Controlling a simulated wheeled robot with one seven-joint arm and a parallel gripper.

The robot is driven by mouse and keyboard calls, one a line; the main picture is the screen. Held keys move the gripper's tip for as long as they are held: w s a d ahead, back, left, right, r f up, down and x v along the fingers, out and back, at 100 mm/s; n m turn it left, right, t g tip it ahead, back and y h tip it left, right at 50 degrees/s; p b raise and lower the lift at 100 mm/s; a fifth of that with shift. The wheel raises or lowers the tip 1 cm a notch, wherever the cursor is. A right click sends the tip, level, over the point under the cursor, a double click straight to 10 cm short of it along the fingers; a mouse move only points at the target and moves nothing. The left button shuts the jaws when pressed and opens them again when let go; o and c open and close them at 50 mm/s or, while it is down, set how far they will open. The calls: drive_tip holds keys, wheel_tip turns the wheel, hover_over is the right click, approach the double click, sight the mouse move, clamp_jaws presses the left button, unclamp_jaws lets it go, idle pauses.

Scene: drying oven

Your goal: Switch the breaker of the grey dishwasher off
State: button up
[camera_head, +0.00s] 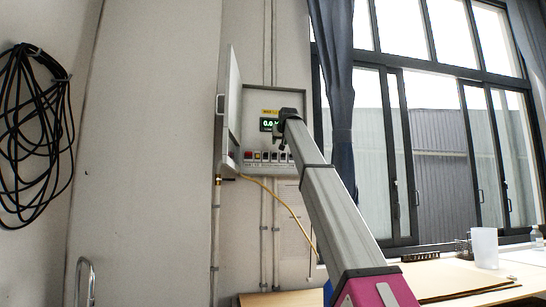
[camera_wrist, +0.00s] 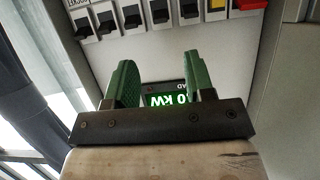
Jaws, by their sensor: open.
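A grey wall breaker box (camera_head: 262,100) hangs open, with a row of breakers (camera_head: 275,157) along its lower part. The wrist view shows several black breaker switches (camera_wrist: 130,15), with a yellow one (camera_wrist: 215,5) and a red one (camera_wrist: 250,4) at the right end. The labels are too small or cut off to tell which breaker belongs to the grey dishwasher. My gripper (camera_wrist: 159,72) has two green fingers, apart and empty, in front of the panel. It also shows in the head view (camera_head: 278,130), over the display and above the breakers, touching none that I can see.
A lit green display (camera_head: 268,124) reads about 0.0 kW; it shows between my fingers in the wrist view (camera_wrist: 170,99). The box door (camera_head: 230,105) stands open at the left. A yellow cable (camera_head: 275,195) hangs below. A curtain (camera_head: 335,90) and windows are at the right.

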sight(275, 153)
drive_tip(key=x, duration=1.1)
drive_tip(key=shift+w+a+r, duration=0.1)
drive_tip(key=shift+w+r, duration=0.1)
drive_tip(key=shift+w, duration=0.1)
clamp_jaws()
